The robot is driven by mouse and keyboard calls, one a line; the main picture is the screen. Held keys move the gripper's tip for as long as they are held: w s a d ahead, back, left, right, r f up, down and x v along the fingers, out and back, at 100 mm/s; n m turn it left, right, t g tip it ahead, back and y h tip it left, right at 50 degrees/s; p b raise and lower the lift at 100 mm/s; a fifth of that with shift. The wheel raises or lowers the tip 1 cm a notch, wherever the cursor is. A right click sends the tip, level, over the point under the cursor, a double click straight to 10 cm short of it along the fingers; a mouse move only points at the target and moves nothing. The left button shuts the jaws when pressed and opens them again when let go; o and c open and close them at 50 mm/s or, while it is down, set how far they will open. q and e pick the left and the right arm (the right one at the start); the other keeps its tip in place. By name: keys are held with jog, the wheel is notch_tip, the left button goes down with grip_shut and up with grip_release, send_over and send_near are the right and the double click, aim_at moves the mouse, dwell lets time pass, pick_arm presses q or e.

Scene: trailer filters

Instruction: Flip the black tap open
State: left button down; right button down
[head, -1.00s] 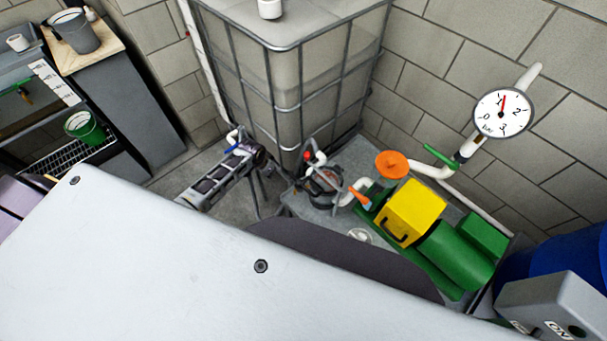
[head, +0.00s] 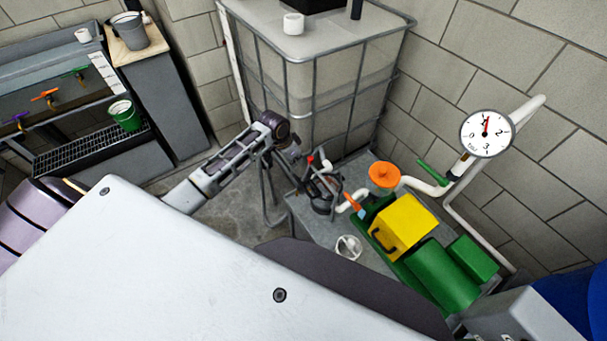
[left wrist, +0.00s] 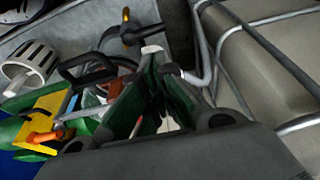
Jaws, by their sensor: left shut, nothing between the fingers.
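My left gripper (head: 317,188) is at the end of the left arm, low beside the tank's near corner, among the pipes at the left end of the pump bench. In the left wrist view its fingers (left wrist: 156,62) come together, shut and empty. Past them, a dark curved fitting with an orange-yellow end (left wrist: 127,31) lies close to the grey bench top. I cannot tell for sure that it is the black tap, nor whether the fingers touch it. In the head view the dark gripper and pipes overlap, so no black tap stands out. My right gripper is not in view.
The caged tank (head: 330,110) stands behind the gripper. A green pump with a yellow box (head: 405,226), an orange disc (head: 384,175) and a white strainer-like part (head: 348,247) are on the bench. A pressure gauge (head: 486,134) is on the right. Sink taps are far left.

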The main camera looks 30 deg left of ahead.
aim_at(298, 181)
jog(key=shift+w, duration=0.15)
pick_arm(q)
jog(key=shift+f, duration=0.1)
jog(key=shift+w+d+f, duration=0.1)
jog(key=shift+w+f, duration=0.05)
jog(key=shift+f, duration=0.4)
jog(key=x, duration=0.8)
jog(key=shift+f+b, duration=0.3)
jog(key=shift+f, duration=0.05)
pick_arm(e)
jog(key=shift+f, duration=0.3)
pick_arm(q)
jog(key=shift+p, duration=0.3)
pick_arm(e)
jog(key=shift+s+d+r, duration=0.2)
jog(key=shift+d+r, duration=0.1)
